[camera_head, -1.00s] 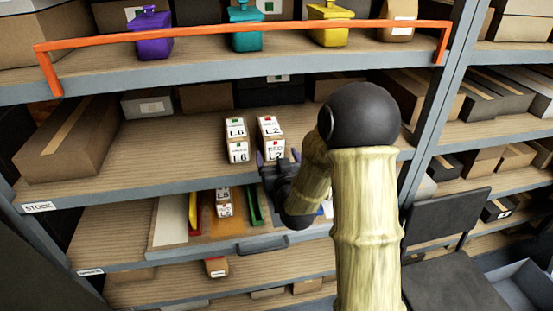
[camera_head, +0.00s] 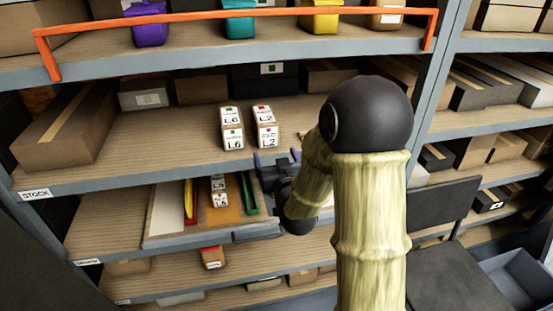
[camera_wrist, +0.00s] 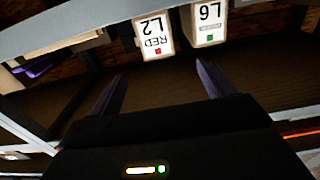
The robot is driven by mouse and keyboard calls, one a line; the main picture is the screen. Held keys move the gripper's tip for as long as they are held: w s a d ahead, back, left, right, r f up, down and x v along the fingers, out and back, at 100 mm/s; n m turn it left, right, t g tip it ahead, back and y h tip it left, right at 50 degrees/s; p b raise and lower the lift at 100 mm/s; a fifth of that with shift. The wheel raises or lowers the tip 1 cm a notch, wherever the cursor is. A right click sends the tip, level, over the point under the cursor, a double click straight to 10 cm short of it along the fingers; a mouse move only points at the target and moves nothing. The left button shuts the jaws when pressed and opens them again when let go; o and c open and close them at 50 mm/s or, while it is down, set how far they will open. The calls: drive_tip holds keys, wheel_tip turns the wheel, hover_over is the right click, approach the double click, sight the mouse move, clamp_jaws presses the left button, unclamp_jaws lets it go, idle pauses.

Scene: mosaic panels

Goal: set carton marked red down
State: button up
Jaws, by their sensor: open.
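The carton marked RED L2 (camera_head: 267,126) stands upright on the middle shelf, right beside the carton marked L6 (camera_head: 232,128). In the wrist view the RED L2 carton (camera_wrist: 153,35) and the L6 carton (camera_wrist: 209,24) appear upside down, beyond my fingers. My gripper (camera_head: 277,159) is at the front edge of the middle shelf, in front of the RED L2 carton and apart from it. In the wrist view my gripper (camera_wrist: 162,88) has its two fingers spread with nothing between them.
A tray (camera_head: 166,212) on the shelf below holds a carton (camera_head: 219,191) between coloured strips. An orange bar (camera_head: 240,14) spans the upper shelf front. A long brown box (camera_head: 65,130) stands left on the middle shelf; bare board lies between it and the cartons.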

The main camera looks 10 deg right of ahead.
drive_tip(key=s+f+g, duration=0.5)
drive_tip(key=s+g, duration=0.2)
drive_tip(key=s, duration=0.4)
drive_tip(key=s+f+g, duration=0.5)
drive_tip(key=s+g, duration=0.3)
drive_tip(key=s, duration=0.4)
drive_tip(key=shift+s+d, duration=0.15)
drive_tip(key=shift+d, duration=0.15)
drive_tip(key=shift+o, duration=0.4)
